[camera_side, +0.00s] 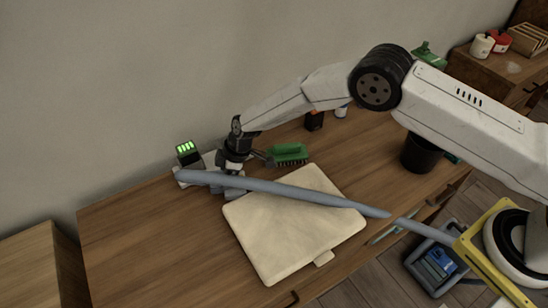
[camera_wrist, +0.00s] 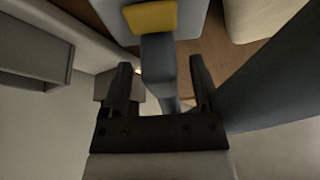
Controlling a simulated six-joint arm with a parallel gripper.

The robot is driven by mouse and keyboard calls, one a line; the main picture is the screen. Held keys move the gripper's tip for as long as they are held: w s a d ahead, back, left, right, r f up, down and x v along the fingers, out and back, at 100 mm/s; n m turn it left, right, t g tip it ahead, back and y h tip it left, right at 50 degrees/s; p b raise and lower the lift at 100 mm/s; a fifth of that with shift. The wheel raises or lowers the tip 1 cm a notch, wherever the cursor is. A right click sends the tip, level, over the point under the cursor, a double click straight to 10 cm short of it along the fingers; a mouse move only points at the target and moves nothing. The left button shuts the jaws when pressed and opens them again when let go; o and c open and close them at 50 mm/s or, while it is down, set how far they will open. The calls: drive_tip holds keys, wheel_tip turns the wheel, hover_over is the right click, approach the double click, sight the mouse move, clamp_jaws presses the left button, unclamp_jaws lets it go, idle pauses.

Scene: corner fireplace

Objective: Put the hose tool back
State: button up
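A long blue-grey hose (camera_side: 290,190) crosses the side view from near my gripper to the lower right, passing in front of the cream pad. My gripper (camera_side: 232,184) points down at the table's back left, behind the hose, which partly hides its fingertips. In the wrist view, a blue-grey handle-like piece with a yellow end (camera_wrist: 150,18), probably the hose tool, lies between the two fingers of my gripper (camera_wrist: 161,80). Gaps show on both sides of it, so the fingers are open and not clamped. A wide dark blue-grey band, possibly the hose, fills the wrist view's right.
A dark device with green lights (camera_side: 188,153) stands left of my gripper. A green brush (camera_side: 288,153) lies to its right, and the cream pad (camera_side: 280,246) in front. A black cup (camera_side: 420,154) stands farther right. The table's left front is clear.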

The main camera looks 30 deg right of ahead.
drive_tip(key=shift+r, duration=0.15)
drive_tip(key=shift+v, duration=0.8)
drive_tip(key=v, duration=1)
drive_tip(key=shift+d+r, duration=0.15)
drive_tip(key=shift+s, duration=0.1)
drive_tip(key=s+d+r+m+h, duration=0.1)
drive_tip(key=s+d+r+m, duration=0.35)
drive_tip(key=d, duration=0.35)
drive_tip(key=s+d+r+m+h, duration=0.1)
drive_tip(key=s+d+r+m, duration=0.2)
drive_tip(key=s+d, duration=0.35)
drive_tip(key=s+d+r+m+t+h, duration=0.1)
drive_tip(key=s+d+m+h, duration=0.1)
drive_tip(key=s+d+m, duration=0.4)
drive_tip(key=shift+s+d+r, duration=0.25)
drive_tip(key=shift+s+d, duration=2.35)
drive_tip(key=shift+s, duration=1.2)
